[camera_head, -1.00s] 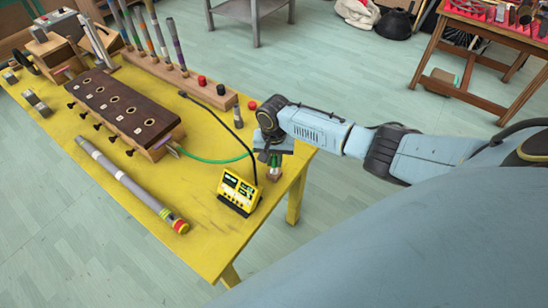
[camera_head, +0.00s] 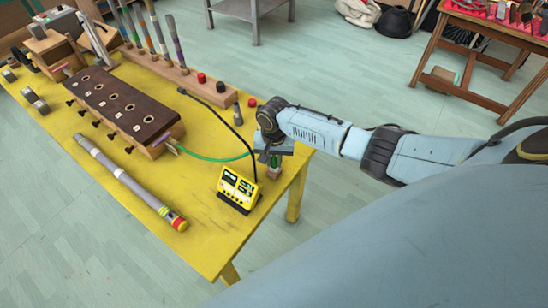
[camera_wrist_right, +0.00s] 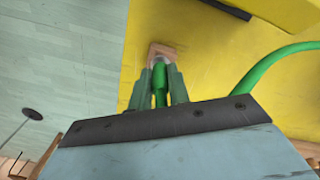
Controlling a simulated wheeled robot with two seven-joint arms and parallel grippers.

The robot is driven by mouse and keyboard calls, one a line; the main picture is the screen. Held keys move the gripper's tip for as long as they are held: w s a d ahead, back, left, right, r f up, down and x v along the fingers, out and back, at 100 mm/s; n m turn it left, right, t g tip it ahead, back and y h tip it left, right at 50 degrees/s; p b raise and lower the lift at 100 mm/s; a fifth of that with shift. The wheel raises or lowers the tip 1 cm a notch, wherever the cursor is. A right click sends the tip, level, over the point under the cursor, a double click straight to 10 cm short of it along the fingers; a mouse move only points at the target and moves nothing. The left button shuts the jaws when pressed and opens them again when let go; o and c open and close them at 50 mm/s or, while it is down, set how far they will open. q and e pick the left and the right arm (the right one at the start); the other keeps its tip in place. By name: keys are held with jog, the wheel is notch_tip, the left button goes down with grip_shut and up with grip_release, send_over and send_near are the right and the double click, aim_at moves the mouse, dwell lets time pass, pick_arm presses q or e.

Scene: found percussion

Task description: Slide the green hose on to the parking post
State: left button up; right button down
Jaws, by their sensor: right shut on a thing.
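The green hose (camera_head: 215,158) runs from the near end of the dark-topped wooden box (camera_head: 125,105) to my right gripper (camera_head: 275,158). In the right wrist view the gripper (camera_wrist_right: 160,88) is shut on the green hose (camera_wrist_right: 159,82), near its end. The hose end points at the parking post (camera_wrist_right: 160,63), a pale stub on a small wooden block (camera_wrist_right: 158,50). The fingers are right above the block (camera_head: 273,174), near the table's right corner. The end seems to meet the post, but I cannot tell whether it is around it. My left gripper is not in view.
A yellow tuner-like device (camera_head: 239,188) stands just left of the post on the yellow table (camera_head: 200,240), with a black cable. A long grey tube (camera_head: 125,180) lies along the front edge. A wooden rack (camera_head: 190,83) with several coloured tubes stands behind.

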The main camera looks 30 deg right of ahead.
aim_at(274, 158)
jog(key=shift+f, duration=0.6)
jog(key=c, duration=1.2)
grip_release()
jog(key=shift+c, duration=0.2)
jog(key=shift+r, duration=0.15)
notch_tip(274, 158, up, 13)
jog(key=p, duration=0.2)
jog(key=shift+r, duration=0.1)
